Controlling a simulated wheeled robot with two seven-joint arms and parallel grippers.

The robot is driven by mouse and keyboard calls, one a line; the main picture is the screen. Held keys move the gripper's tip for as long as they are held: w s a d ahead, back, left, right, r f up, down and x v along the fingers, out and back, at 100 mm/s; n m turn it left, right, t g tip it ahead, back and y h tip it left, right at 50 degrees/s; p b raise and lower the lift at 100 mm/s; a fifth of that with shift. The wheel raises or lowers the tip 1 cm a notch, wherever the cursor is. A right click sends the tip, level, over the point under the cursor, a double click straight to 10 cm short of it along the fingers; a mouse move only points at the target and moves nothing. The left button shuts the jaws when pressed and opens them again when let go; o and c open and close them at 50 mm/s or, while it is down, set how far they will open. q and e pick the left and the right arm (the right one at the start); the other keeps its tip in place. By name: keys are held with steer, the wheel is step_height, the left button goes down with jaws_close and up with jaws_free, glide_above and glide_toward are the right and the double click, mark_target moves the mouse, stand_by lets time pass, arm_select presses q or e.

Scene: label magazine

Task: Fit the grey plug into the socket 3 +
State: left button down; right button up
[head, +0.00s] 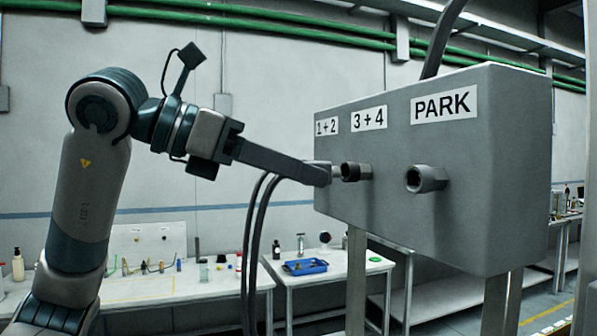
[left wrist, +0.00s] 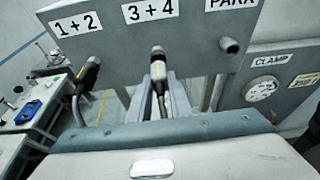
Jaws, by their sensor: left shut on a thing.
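A grey box carries the labels "1 + 2", "3 + 4" and "PARK". The dark 3 + 4 socket (head: 357,172) sticks out of its front below its label. My left gripper (head: 325,173) is shut on the grey plug (head: 337,173), right in front of that socket. The plug is in line with the socket and its front end seems to meet it; how deep it sits I cannot tell. The plug also shows in the left wrist view (left wrist: 158,70), below the "3 + 4" label, with a cable hanging from it. My right gripper is out of view.
The PARK socket (head: 426,179) is empty. A plug with a dark hose (left wrist: 88,76) sits below the "1 + 2" label. A "CLAMP" panel with a gauge (left wrist: 260,90) is at the right. Benches with a blue tray (head: 305,267) stand behind.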

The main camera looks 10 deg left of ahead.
mark_target(334, 172)
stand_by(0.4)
arm_select(q)
steer(key=shift+b, duration=0.35)
stand_by(0.9)
stand_by(0.5)
steer(key=shift+w+d, duration=0.65)
steer(key=shift+d, duration=0.3)
stand_by(0.5)
steer(key=c, duration=1.6)
jaws_free()
steer(key=shift+o, duration=0.3)
steer(key=shift+w+d, duration=0.1)
steer(key=shift+d, duration=0.1)
